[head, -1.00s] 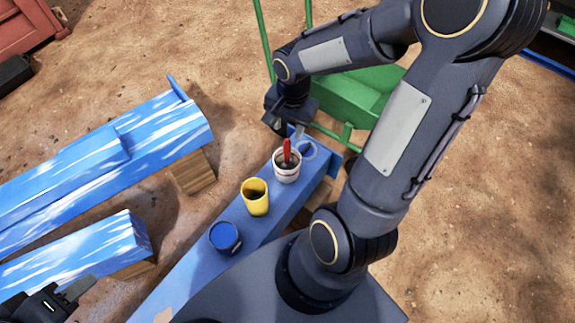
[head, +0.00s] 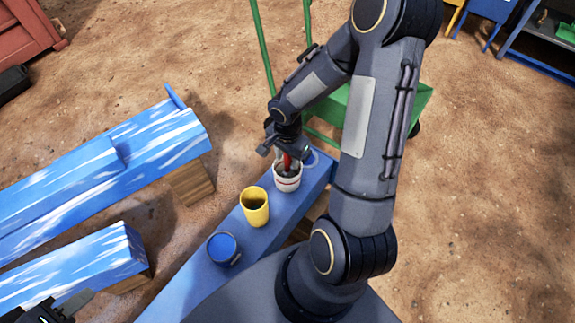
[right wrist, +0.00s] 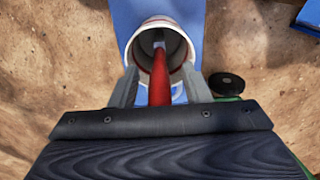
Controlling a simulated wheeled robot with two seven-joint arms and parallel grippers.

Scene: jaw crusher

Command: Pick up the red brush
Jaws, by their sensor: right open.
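The red brush (head: 287,161) stands in a white cup (head: 287,181) at the far end of the blue beam. In the right wrist view the red handle (right wrist: 160,77) points up out of the cup (right wrist: 177,28) towards the camera. My right gripper (head: 283,154) is over the cup. In the right wrist view its open fingers (right wrist: 160,88) stand on either side of the handle, with gaps showing. The brush's lower end is inside the cup and hard to make out. My left gripper (head: 62,307) is at the bottom left, partly cut off, far from the brush.
A yellow cup (head: 254,207) and a blue container (head: 223,249) stand nearer on the same blue beam (head: 195,290). Blue and white beams (head: 90,175) lie to the left on wooden blocks. A green cart (head: 400,105) stands behind my right arm. Bare dirt surrounds them.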

